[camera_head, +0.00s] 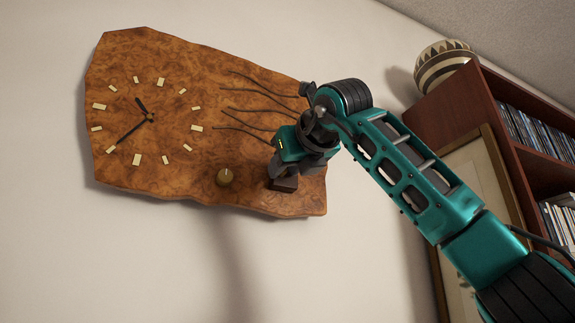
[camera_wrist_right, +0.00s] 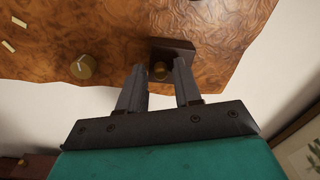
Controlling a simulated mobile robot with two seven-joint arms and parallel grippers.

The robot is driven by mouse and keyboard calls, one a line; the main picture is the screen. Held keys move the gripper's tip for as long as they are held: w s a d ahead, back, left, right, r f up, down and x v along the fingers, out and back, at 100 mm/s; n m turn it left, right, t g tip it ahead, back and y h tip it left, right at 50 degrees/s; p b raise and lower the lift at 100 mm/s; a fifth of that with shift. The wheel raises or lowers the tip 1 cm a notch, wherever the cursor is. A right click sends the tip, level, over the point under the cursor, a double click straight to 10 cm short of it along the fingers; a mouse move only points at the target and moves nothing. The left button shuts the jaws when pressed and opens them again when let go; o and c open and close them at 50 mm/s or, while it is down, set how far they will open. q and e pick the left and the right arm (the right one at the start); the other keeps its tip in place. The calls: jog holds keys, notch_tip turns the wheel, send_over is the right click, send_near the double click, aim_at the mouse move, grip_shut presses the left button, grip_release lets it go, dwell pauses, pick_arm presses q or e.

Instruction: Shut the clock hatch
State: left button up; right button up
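The wall clock (camera_head: 140,70) is a wavy-edged burl wood slab with pale hour marks and dark hands. A small dark box-like part (camera_wrist_right: 172,45) sits near its lower right edge; it is probably the hatch, but I cannot tell how far open it is. A small brass knob (camera_wrist_right: 159,68) shows at this part, between my right gripper's fingers. My right gripper (camera_wrist_right: 160,72) is open, with gaps beside the knob. In the head view my right gripper (camera_head: 284,178) covers much of the dark part. My left gripper is not in view.
A larger brass knob (camera_head: 225,177) is on the clock left of my right gripper. Thin dark curved lines (camera_head: 250,110) run across the clock's right half. A bookcase (camera_head: 470,110) with a striped bowl (camera_head: 443,68) and a leaning frame (camera_head: 490,170) stand at right.

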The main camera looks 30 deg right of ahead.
jog(key=shift+o, duration=0.5)
jog(key=shift+s, duration=0.1)
jog(key=s+b, duration=0.3)
jog(key=s, duration=0.9)
jog(key=shift+s+a, duration=0.35)
jog(key=shift+a, duration=0.1)
